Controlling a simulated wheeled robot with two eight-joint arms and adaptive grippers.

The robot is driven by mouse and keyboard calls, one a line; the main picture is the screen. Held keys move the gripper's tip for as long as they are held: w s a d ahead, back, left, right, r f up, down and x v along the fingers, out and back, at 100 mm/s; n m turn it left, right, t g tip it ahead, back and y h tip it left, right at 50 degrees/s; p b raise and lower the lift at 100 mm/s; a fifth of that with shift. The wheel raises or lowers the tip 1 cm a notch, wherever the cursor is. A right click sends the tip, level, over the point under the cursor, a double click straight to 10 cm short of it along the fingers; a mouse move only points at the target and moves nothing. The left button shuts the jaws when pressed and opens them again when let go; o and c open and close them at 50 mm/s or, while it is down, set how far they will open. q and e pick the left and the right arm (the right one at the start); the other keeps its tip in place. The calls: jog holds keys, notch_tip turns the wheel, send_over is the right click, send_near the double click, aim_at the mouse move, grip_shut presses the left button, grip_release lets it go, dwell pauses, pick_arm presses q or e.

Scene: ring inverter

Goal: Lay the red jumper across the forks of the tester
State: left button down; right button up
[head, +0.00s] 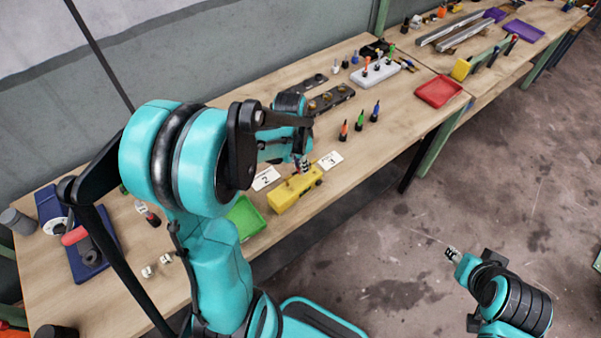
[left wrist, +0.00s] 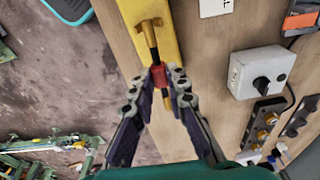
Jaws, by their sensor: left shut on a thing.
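The yellow tester (head: 296,191) stands near the table's front edge, and its yellow body (left wrist: 139,10) shows at the top of the left wrist view. My left gripper (head: 303,165) is just above the tester. In the left wrist view its fingertips (left wrist: 160,78) are shut on the red jumper (left wrist: 158,74). A dark rod runs from the red part up toward a yellow fork at the tester's far end. Whether the jumper touches the forks cannot be told; the fingers hide part of it. My right gripper (head: 452,253) is over the floor, away from the table; its opening is too small to judge.
Cards (head: 265,178) lie behind the tester, and a green tray (head: 245,218) lies left of it. A grey box with a black knob (left wrist: 262,75) and dark strips with brass parts (head: 331,99) are farther back. Several coloured screwdrivers (head: 359,122) stand to the right.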

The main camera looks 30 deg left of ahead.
pick_arm(q)
jog(key=shift+f+b, duration=0.6)
jog(key=shift+f, duration=1.35)
jog(key=shift+f, duration=0.2)
jog(key=c, duration=1.5)
grip_release()
